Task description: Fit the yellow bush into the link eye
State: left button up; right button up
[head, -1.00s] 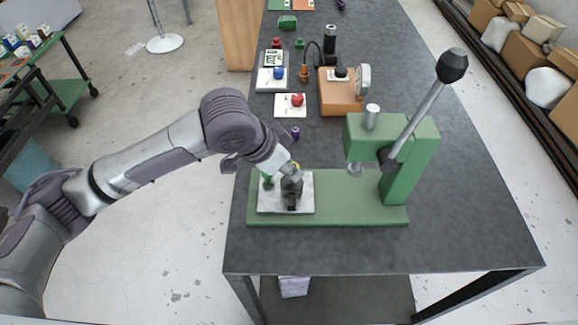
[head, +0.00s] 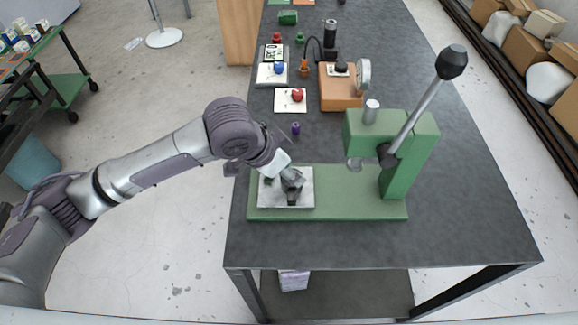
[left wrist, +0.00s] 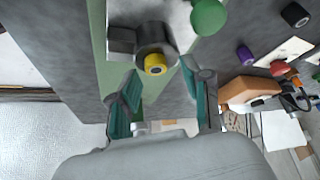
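The yellow bush (left wrist: 156,63) shows in the left wrist view as a short ring with a dark centre. It sits at the mouth of the dark round link eye (left wrist: 150,36); how deep it is seated I cannot tell. My left gripper (left wrist: 161,80) is open, with its teal-padded fingers either side of the bush and apart from it. In the head view my left gripper (head: 289,180) is over the pale plate (head: 304,201) on the green press base (head: 350,208), and it hides the bush. My right gripper is in neither view.
The green press (head: 405,150) with its long lever (head: 425,95) stands to the right of the plate. A green knob (left wrist: 208,17) is close by the link eye. A purple part (head: 295,128) and a red knob (head: 297,95) lie farther back. The bench's front right is clear.

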pick_arm(q)
jog(key=shift+r, duration=0.2)
jog(key=b+v, duration=0.1)
jog(key=v, duration=1.1)
jog(key=shift+r, duration=0.3)
